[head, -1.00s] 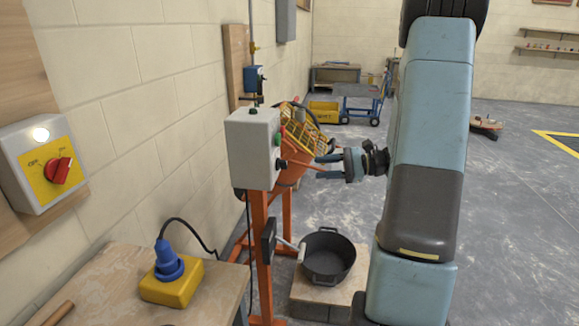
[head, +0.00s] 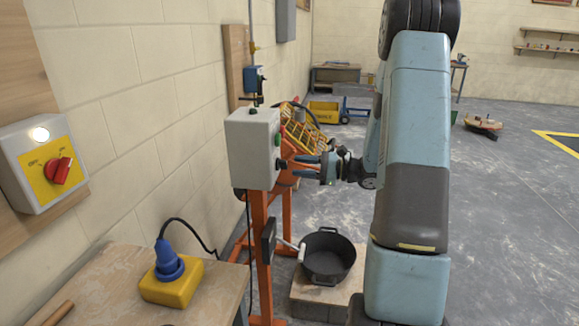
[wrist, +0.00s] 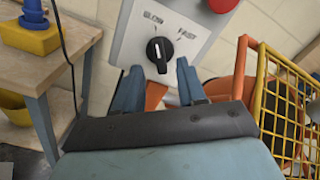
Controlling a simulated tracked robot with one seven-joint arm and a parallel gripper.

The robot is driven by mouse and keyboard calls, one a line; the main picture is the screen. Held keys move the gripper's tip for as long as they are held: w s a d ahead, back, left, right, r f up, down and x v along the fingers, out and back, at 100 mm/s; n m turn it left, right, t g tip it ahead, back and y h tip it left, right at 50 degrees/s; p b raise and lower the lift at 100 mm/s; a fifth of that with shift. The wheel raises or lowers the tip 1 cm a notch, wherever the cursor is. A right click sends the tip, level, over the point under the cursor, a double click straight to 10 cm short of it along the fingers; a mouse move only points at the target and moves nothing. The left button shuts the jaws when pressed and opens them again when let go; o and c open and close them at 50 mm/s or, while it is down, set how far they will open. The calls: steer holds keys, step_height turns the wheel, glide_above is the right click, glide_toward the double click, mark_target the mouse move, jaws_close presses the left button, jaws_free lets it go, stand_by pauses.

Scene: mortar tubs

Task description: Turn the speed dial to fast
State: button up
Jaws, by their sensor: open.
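The speed dial (wrist: 160,50) is a black round knob with a white pointer line on a grey control box (head: 252,150). In the wrist view the labels SLOW, upper left, and FAST, upper right, sit above it. The pointer line points up and slightly left, toward SLOW. My gripper (wrist: 157,78) is open, its two blue fingers to the left and right of the dial and a little short of it. In the head view my gripper (head: 300,167) is at the right side of the box; the dial shows there as a small dark knob by the fingertips.
A red button (wrist: 222,4) is above right of the dial. The yellow grille (wrist: 285,100) of the orange mixer is close on the right. A black tub (head: 327,256) stands on a block below. A bench with a yellow socket box (head: 172,283) is at the left.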

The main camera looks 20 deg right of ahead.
mark_target(282, 164)
steer(key=shift+x, duration=2.1)
jaws_close()
